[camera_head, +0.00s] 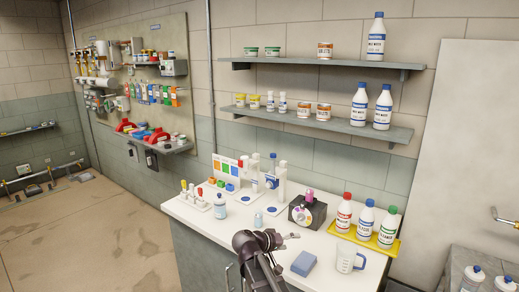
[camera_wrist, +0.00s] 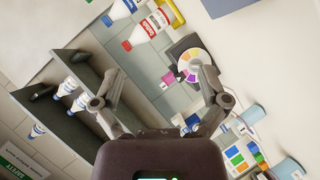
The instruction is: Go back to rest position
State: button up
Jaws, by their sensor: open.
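My gripper (camera_head: 291,236) is above the front edge of the white counter (camera_head: 222,235) in the head view, part of my dark arm below it. In the wrist view my gripper (camera_wrist: 160,82) shows two spread fingers with nothing between them. It touches no object that I can see. The wrist view looks tilted toward the wall and the counter.
Near the gripper stand a blue block (camera_head: 304,263), a clear measuring jug (camera_head: 348,258), a black device with a coloured dial (camera_head: 308,212) and a yellow tray (camera_head: 342,236) with bottles. Shelves (camera_head: 330,121) with bottles and jars hang behind. Open floor (camera_head: 90,230) lies at left.

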jog(key=s+d+f+g+y+b, duration=0.1)
jog(key=s+d+f+g+y, duration=0.2)
jog(key=s, duration=0.6)
jog(key=s+d+f+g+y+b, duration=0.1)
jog(key=s+d+f+g+y, duration=0.2)
jog(key=s+f+y, duration=0.5)
jog(key=shift+s+d+f+g+y, duration=0.3)
jog(key=shift+s+d+f+g, duration=0.15)
jog(key=shift+s+f, duration=0.75)
